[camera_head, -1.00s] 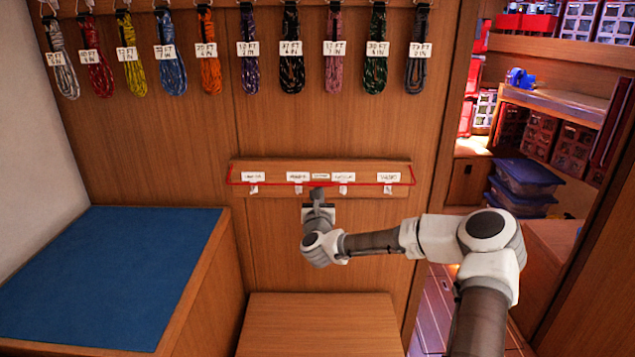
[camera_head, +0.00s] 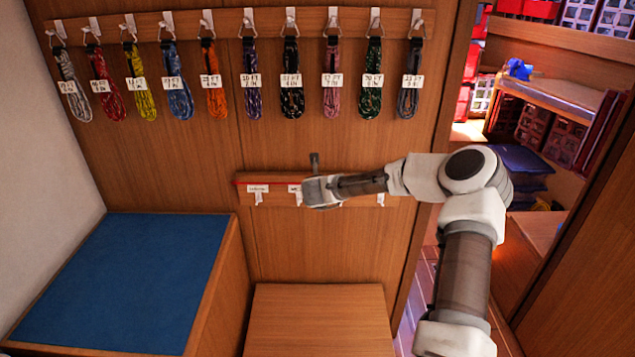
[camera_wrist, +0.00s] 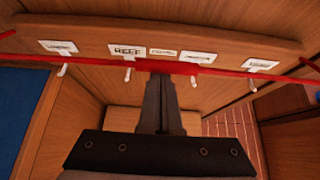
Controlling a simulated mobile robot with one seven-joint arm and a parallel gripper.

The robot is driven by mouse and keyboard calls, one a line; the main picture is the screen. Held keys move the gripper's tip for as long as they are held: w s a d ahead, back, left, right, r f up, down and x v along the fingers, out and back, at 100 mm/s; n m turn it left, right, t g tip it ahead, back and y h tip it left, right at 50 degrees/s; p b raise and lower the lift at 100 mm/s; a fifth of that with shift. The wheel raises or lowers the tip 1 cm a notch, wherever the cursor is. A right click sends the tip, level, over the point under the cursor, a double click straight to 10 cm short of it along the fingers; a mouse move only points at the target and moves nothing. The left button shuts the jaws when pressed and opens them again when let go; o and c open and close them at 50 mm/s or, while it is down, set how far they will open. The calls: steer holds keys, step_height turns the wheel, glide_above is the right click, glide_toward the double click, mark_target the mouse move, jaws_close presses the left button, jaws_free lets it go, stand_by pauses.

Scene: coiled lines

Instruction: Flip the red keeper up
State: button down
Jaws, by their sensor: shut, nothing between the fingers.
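The red keeper (camera_head: 250,182) is a thin red bar along the front of the lower wooden rail. In the head view its left part shows just above the labels, and my arm hides much of the rest. In the wrist view the keeper (camera_wrist: 95,62) crosses the whole picture, between the white labels and the small hooks. My gripper (camera_head: 315,157) is in front of the rail, fingers pointing up, shut and empty. In the wrist view its fingertips (camera_wrist: 160,72) meet the line of the keeper near mid-span; I cannot tell whether they touch.
The lower rail (camera_head: 283,178) has white labels and hooks. Several coiled lines (camera_head: 292,90) hang from an upper rail. A blue-topped bench (camera_head: 120,275) stands left and a wooden box (camera_head: 318,320) below. A doorway with shelves is at right.

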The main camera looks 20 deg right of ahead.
steer(key=w+d+r+p, duration=0.2)
steer(key=w+r+p, duration=0.1)
steer(key=w+r, duration=0.2)
steer(key=shift+r, duration=1.1)
steer(key=shift+w, duration=0.15)
steer(key=shift+r, duration=0.15)
step_height(320, 180, up, 7)
steer(key=s+a+p, duration=0.1)
steer(key=s+p, duration=0.1)
steer(key=p, duration=0.4)
steer(key=shift+s+r+g+y, duration=0.2)
steer(key=shift+s+g+y, duration=0.1)
steer(key=shift+g, duration=0.1)
